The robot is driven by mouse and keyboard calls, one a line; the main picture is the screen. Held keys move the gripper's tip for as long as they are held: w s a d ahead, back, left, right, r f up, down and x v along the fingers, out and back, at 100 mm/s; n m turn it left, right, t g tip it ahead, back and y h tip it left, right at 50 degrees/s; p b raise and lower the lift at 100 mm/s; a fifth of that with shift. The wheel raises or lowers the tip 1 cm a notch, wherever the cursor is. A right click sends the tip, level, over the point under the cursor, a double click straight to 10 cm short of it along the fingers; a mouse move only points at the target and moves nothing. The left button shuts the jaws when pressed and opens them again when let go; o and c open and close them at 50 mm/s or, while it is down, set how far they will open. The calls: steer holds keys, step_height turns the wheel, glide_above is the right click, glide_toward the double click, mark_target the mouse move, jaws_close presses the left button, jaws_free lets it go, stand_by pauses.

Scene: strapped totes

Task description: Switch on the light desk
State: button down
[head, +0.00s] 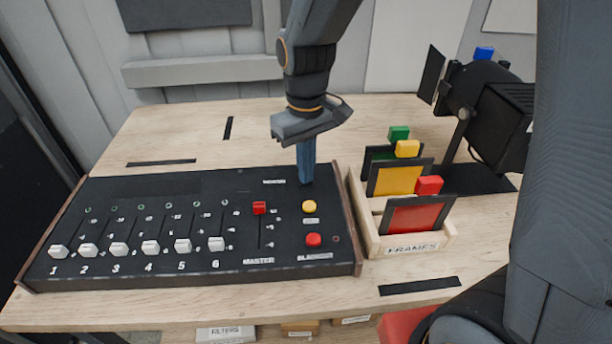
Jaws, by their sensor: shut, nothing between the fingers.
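The light desk (150,205) is a black console with wooden side cheeks, lying on the wooden table. Its white faders, numbered 1 to 6, all sit low. The red master fader (259,208) sits high in its slot. A yellow button (309,206) and a red button (313,240) are at the right. My gripper (306,180) is shut and empty, pointing down at the desk's back right corner, behind the yellow button. I cannot tell whether the fingertips touch the panel. They hide the spot under them, and no power switch is clearly visible.
A wooden box (405,246) labelled FRAMES stands close to the desk's right side, holding green, yellow and red colour frames. A black stage lamp (490,105) stands behind it. Black tape strips mark the table (190,130), which is clear behind the desk.

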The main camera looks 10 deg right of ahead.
step_height(320, 180, up, 7)
steer(key=p, duration=0.6)
stand_by(0.5)
steer(key=shift+s+d+f, duration=0.1)
stand_by(0.3)
